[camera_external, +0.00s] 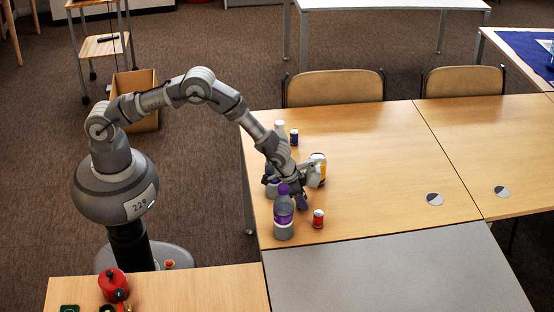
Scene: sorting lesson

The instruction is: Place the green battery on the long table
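I cannot make out a green battery for certain. The long table (385,150) is light wood and stretches across the right. My gripper (302,197) is low over its left end, among several bottles and cans. A purple piece shows at the fingertips, and I cannot tell whether it is held or stands behind the bottle. A clear bottle with a purple cap and label (283,222) stands upright just in front of my gripper. A small red can-like item (318,219) stands to its right. Whether the fingers are open is too small to tell.
A yellow-and-white can (318,165), a white bottle (280,129) and a small dark blue can-like item (294,137) stand close around my gripper. Grey-white discs (434,199) lie farther right. The table's middle is clear. A red kettle-like object (112,284) stands on the near-left table.

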